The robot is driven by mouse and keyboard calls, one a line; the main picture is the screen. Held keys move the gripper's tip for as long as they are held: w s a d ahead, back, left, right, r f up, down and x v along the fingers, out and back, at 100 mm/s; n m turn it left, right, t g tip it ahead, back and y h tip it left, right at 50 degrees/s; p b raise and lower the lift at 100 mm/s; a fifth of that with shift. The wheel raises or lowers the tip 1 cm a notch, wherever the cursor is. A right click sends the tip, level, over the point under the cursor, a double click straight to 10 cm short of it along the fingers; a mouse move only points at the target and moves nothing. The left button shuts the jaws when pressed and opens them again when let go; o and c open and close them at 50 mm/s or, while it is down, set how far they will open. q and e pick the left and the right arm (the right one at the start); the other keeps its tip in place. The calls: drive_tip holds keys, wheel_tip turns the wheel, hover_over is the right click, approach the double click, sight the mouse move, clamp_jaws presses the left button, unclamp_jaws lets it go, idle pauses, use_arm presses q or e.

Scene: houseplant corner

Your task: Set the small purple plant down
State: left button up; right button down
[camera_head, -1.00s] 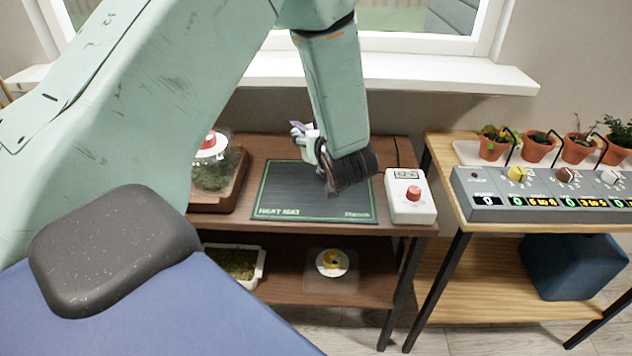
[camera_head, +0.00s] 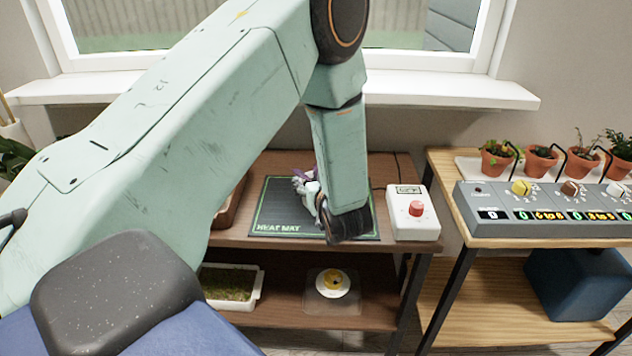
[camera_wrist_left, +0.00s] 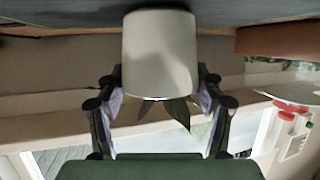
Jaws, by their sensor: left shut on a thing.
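The small purple plant (camera_head: 301,180) shows as purple leaves above the heat mat, mostly hidden behind my left wrist. In the left wrist view, which appears upside down, its smooth white pot (camera_wrist_left: 158,50) sits between the fingers, with purple and dark leaves hanging beneath the rim. My left gripper (camera_wrist_left: 161,86) is shut on the pot. In the head view it is low over the dark heat mat (camera_head: 275,209). I cannot tell whether the pot base touches the mat. My right gripper is not in view.
A white control box (camera_head: 413,226) with a red knob stands right of the mat. A wooden tray (camera_head: 228,208) is at left, mostly behind my arm. The right bench holds several potted plants and a grey control panel (camera_head: 480,215). The mat's front left is bare.

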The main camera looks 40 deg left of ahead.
use_arm(q)
drive_tip(key=shift+f, duration=0.15)
drive_tip(key=o, duration=1.3)
drive_tip(key=shift+o, duration=0.2)
drive_tip(key=shift+r, duration=0.2)
drive_tip(key=shift+s+d+r+p, duration=0.1)
drive_tip(key=shift+d+r+p, duration=0.05)
drive_tip(key=shift+d+p, duration=0.15)
drive_tip(key=p+v, duration=0.7)
drive_tip(key=v, duration=0.4)
drive_tip(key=shift+s, duration=0.2)
